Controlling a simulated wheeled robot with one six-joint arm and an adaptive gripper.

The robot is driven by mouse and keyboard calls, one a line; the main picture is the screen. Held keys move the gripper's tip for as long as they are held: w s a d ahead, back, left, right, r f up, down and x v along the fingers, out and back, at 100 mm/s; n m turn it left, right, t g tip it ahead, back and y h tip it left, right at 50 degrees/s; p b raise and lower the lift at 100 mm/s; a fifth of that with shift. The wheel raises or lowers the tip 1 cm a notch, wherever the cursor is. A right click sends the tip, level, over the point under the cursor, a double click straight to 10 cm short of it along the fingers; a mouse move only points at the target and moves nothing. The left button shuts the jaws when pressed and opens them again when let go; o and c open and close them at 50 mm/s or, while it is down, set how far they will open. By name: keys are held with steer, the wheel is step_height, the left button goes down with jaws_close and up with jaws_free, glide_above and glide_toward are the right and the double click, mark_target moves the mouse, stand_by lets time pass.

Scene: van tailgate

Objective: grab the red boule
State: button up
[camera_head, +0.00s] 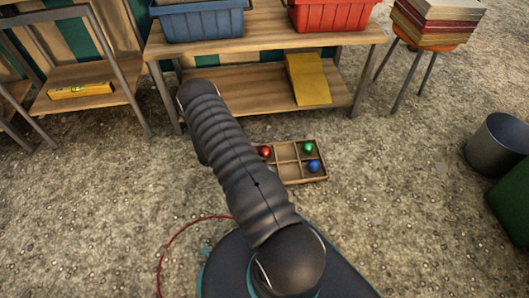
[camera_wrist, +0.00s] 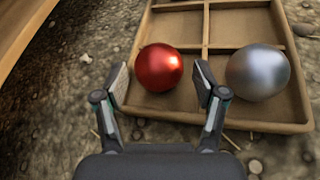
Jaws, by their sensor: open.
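The red boule (camera_wrist: 159,68) is a shiny ball in a corner compartment of a wooden divided tray (camera_wrist: 222,117). In the head view the red boule (camera_head: 264,152) shows at the left of the tray (camera_head: 306,181), just past my arm. My gripper (camera_wrist: 163,82) is open in the wrist view. Its fingers appear on either side of the red boule, and no contact is clear. A silver boule (camera_wrist: 258,72) sits in the compartment to the right. In the head view my arm hides my gripper and part of the tray.
A green boule (camera_head: 308,146) and a blue boule (camera_head: 314,166) lie in right-hand compartments. A wooden shelf table (camera_head: 265,85) with blue (camera_head: 200,22) and red (camera_head: 333,14) crates stands behind. A stool (camera_head: 428,45) and a metal bucket (camera_head: 497,145) are right. Gravel between is mostly clear.

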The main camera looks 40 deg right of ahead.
mark_target(266, 151)
steer(key=x, duration=0.4)
steer(key=shift+w+f, duration=0.15)
steer(key=c, duration=1.3)
